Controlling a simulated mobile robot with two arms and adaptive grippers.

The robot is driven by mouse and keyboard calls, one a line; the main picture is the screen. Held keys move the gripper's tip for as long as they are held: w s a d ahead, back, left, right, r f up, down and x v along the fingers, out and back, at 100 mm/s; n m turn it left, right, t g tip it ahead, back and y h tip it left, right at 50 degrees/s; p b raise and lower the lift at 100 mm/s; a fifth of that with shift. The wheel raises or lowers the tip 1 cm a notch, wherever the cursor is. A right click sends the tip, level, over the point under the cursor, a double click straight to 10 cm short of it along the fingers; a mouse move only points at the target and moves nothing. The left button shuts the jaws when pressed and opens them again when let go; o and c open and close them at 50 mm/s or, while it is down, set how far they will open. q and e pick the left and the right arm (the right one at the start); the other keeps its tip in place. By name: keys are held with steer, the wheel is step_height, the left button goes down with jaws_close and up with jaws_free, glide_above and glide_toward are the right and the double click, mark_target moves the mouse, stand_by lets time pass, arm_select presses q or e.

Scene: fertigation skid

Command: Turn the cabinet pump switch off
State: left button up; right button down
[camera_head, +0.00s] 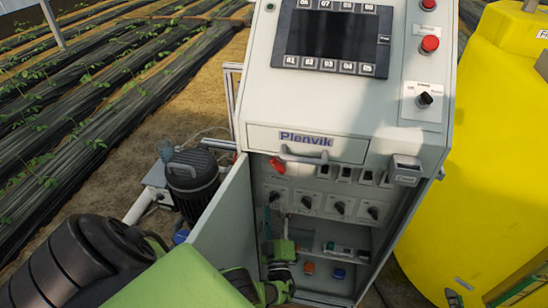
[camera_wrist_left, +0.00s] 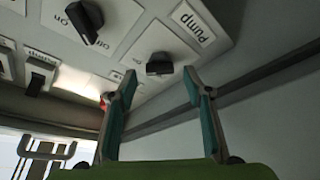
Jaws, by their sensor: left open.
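The cabinet pump switch (camera_wrist_left: 160,65) is a black rotary knob on a white plate, beside the label "Pump" (camera_wrist_left: 192,22) in the left wrist view. In the head view, the leftmost knob (camera_head: 273,197) of the lower row inside the cabinet appears to be this switch. My left gripper (camera_wrist_left: 160,76) is open, with one teal-padded finger on each side of the knob's line. The knob appears just beyond the fingertips, with a gap on both sides. In the head view my left gripper (camera_head: 277,215) is inside the cabinet below the knobs. My right gripper is not in view.
Other black knobs (camera_head: 340,207) sit in the same row to the right. The open cabinet door (camera_head: 222,225) stands at the left and the cabinet's side wall (camera_wrist_left: 275,110) is close to the fingers. A drawer with a handle (camera_head: 303,158) is above. A yellow tank (camera_head: 490,150) stands at the right.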

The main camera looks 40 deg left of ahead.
arm_select(q)
steer(key=shift+w+a+r, duration=0.2)
steer(key=shift+w+a, duration=0.45)
steer(key=shift+r, duration=0.1)
steer(key=shift+c, duration=0.4)
steer(key=c, duration=1)
steer(key=shift+c, duration=0.2)
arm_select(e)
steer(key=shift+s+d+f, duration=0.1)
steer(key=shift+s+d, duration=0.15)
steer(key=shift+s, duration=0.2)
